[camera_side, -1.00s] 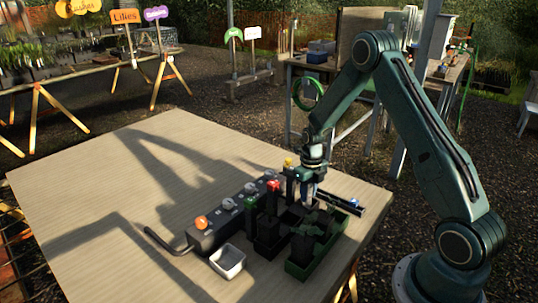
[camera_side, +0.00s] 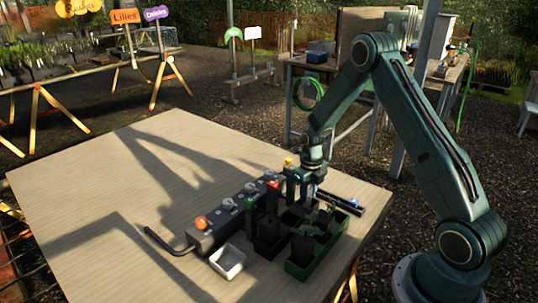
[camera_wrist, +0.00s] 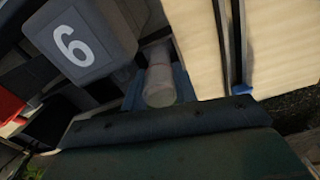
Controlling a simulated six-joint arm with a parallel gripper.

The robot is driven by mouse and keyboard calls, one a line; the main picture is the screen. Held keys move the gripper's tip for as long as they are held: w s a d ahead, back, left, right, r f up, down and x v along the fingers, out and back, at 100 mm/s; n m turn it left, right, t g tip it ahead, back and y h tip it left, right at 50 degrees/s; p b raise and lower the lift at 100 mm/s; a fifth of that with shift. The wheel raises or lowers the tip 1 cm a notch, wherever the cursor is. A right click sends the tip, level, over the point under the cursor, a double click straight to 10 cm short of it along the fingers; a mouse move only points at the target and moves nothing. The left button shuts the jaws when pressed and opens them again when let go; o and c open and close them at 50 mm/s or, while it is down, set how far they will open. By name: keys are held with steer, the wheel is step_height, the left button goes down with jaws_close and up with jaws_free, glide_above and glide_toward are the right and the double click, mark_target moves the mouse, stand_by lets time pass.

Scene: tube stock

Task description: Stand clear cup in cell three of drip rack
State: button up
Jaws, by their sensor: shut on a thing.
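The clear cup (camera_wrist: 160,82) shows in the wrist view as a pale, see-through cylinder between blue finger parts. My gripper (camera_side: 307,197) is shut on it and points down at the back of the dark holders in the side view. There the cup is too small and shaded to make out well. A dark green rack (camera_side: 303,271) with dark upright pieces stands near the table's right edge. I cannot tell which cell lies under the cup. A grey block marked 6 (camera_wrist: 80,42) is beside the cup in the wrist view.
A long black box (camera_side: 205,240) with orange and grey knobs and a cable lies left of the rack. A small white tray (camera_side: 228,262) stands in front. Red (camera_side: 273,185), green and yellow tops rise close to my gripper. The table's left half is clear.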

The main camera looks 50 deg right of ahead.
steer(key=shift+f, duration=0.2)
steer(key=o, duration=1)
steer(key=shift+o, duration=0.2)
steer(key=shift+r, duration=0.2)
step_height(320, 180, up, 14)
steer(key=shift+f, duration=0.25)
